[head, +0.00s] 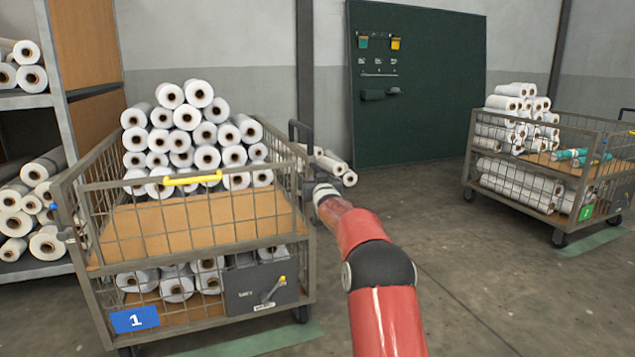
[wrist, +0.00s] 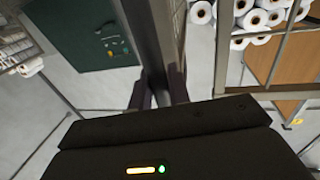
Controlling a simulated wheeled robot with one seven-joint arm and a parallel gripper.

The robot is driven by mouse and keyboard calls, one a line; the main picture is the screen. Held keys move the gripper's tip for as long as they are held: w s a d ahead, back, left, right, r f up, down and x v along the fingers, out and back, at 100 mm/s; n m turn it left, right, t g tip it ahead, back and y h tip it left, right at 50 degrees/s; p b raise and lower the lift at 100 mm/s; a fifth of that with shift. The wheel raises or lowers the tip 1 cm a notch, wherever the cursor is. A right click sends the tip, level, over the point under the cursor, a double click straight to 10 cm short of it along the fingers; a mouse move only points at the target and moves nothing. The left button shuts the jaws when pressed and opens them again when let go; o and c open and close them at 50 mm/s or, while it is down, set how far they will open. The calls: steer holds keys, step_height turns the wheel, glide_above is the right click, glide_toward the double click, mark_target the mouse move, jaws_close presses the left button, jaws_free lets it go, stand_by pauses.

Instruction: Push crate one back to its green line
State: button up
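Crate one (head: 195,319) is a wire-sided trolley at the left of the head view, with a blue plate marked 1 (head: 135,319). White rolls are stacked at its back and on its lower deck. A green line (head: 262,341) shows on the floor along its near lower edge; part is hidden. My gripper (head: 301,135) is at the crate's right side, by its upper rail. In the wrist view my gripper's dark fingers (wrist: 160,91) are on either side of a grey upright (wrist: 143,35). Whether they press on it I cannot tell.
A second wire crate with a green plate (head: 586,213) stands at the right, beside another green strip (head: 596,241). Shelving with rolls (head: 57,95) is close at the left. A dark green board (head: 430,120) leans at the back wall. The floor between the crates is mostly clear.

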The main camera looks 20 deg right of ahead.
steer(key=o, duration=0.4)
steer(key=shift+w+a, duration=0.1)
steer(key=shift+s+a+b, duration=0.15)
steer(key=shift+s+a, duration=0.05)
steer(key=shift+s, duration=1.1)
steer(key=shift+s+a+b, duration=0.1)
steer(key=shift+s+a, duration=0.15)
steer(key=shift+s, duration=1)
steer(key=shift+s+a+b, duration=0.15)
steer(key=shift+s+a, duration=0.05)
steer(key=shift+s, duration=1.1)
steer(key=shift+r, duration=0.1)
steer(key=s+a+r+n+g+y+p, duration=0.1)
steer(key=s+a+r+g+p, duration=0.3)
steer(key=s, duration=0.6)
steer(key=s+a+r+g+p, duration=0.1)
steer(key=s+a+r+p, duration=0.1)
steer(key=s+a+r, duration=0.5)
steer(key=s+a+f+g+p, duration=0.1)
steer(key=s+f+g+p, duration=0.1)
steer(key=s, duration=1)
steer(key=s+a+f+g+y+p, duration=0.1)
steer(key=s+f, duration=0.3)
steer(key=s, duration=0.8)
steer(key=s+a+f+g+p, duration=0.2)
steer(key=s+f+g, duration=0.1)
steer(key=s, duration=0.9)
steer(key=shift+a+f+n+g+y+p, duration=0.1)
steer(key=shift+a+n+g+y+p, duration=0.25)
steer(key=shift+g, duration=0.25)
